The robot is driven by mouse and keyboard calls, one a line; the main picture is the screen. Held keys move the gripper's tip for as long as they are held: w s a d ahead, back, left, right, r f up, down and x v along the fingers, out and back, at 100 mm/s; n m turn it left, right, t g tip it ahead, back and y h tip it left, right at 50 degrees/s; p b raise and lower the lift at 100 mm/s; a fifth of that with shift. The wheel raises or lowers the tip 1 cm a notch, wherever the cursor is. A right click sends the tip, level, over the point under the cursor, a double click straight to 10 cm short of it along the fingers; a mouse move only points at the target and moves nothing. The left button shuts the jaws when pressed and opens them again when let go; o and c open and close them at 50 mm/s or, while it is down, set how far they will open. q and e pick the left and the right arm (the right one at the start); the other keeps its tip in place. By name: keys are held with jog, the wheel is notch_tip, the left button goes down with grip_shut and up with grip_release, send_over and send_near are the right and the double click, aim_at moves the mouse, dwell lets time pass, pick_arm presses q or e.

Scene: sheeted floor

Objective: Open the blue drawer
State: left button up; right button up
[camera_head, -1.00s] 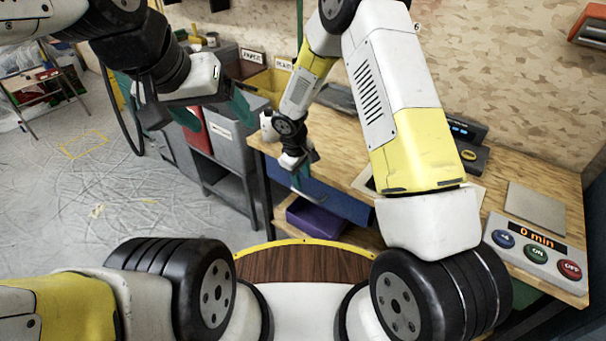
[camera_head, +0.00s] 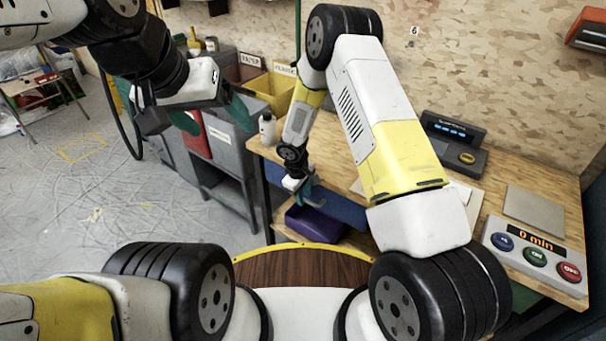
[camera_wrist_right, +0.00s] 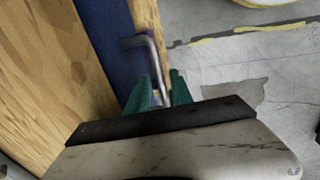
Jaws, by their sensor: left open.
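The blue drawer (camera_head: 343,207) is under the front edge of the wooden workbench, partly hidden by my right arm. In the right wrist view its blue front (camera_wrist_right: 104,38) stands beside a wooden edge. A bent metal handle (camera_wrist_right: 147,43) sticks out from it. My right gripper (camera_head: 308,190) is at the drawer front. In its wrist view the teal fingers (camera_wrist_right: 163,82) are close together, with the handle's bar between them. My left gripper (camera_head: 212,112) is open and empty, high at the left, far from the drawer.
A purple bin (camera_head: 315,224) sits on the shelf below the drawer. A white bottle (camera_head: 267,131) stands at the bench's left end. A button panel (camera_head: 537,256) and a dark device (camera_head: 455,143) are on the bench.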

grip_shut()
dwell(1.2)
